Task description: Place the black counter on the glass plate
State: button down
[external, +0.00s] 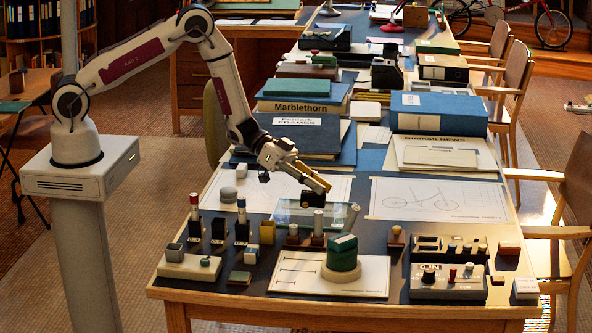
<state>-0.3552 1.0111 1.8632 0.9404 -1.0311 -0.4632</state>
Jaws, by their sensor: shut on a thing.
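My gripper (318,186) is over the middle of the front table, pointing down and to the right. It is shut on a small dark piece, which appears to be the black counter (312,200); the fingers hide part of it. The glass plate (345,215) is a clear, greenish sheet lying below the gripper. The counter shows in front of the plate's far part; I cannot tell whether it touches the glass.
A bicycle drawing (437,199) lies at right. Stacked books and boxes (438,113) fill the back. A grey control box (447,283) sits front right.

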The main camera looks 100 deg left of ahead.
jog(key=shift+f, duration=0.85)
jog(key=shift+f, duration=0.1)
jog(key=c, duration=1.7)
grip_release()
jog(key=shift+s, duration=0.1)
jog(key=v, duration=1.2)
